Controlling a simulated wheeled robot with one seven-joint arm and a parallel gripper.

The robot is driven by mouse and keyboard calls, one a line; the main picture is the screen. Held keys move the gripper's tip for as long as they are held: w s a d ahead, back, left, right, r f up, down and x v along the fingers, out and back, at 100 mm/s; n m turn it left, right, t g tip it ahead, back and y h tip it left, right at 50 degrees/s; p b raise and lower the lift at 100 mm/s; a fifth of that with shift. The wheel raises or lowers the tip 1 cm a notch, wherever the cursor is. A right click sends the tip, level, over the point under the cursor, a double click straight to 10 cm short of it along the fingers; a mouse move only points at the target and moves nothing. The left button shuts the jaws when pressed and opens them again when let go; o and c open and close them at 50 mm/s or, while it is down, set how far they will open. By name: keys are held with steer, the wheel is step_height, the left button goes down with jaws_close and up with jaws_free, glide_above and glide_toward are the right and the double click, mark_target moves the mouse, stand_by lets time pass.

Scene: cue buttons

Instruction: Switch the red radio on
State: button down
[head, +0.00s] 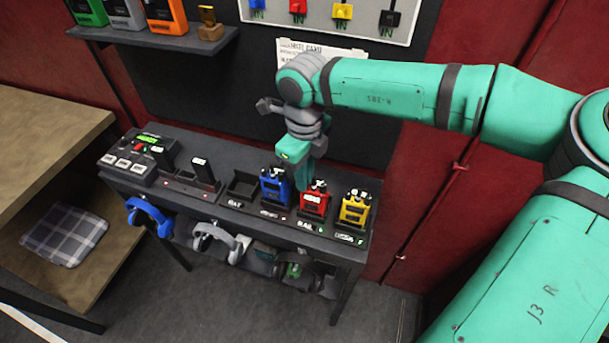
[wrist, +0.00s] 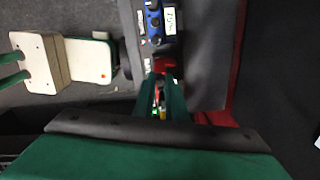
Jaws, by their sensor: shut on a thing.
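The red radio (head: 315,203) stands upright in a dock on the dark table, between the blue radio (head: 274,189) and the yellow radio (head: 354,208). My gripper (head: 304,182) reaches down from above to the top of the red radio, and its fingers hide part of that top. In the wrist view, the red radio (wrist: 164,65) shows just beyond my green fingers (wrist: 161,88), which are shut on its top part. The exact part held, and any knob setting, cannot be made out. The blue radio (wrist: 153,22) also shows in the wrist view.
An empty dock (head: 241,188) is left of the blue radio. A board with coloured keys (head: 342,14) is on the wall behind.

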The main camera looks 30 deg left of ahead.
stand_by(0.3)
steer(key=c, duration=1.8)
jaws_free()
steer(key=shift+o, duration=0.2)
step_height(320, 180, up, 11)
steer(key=shift+f, duration=0.1)
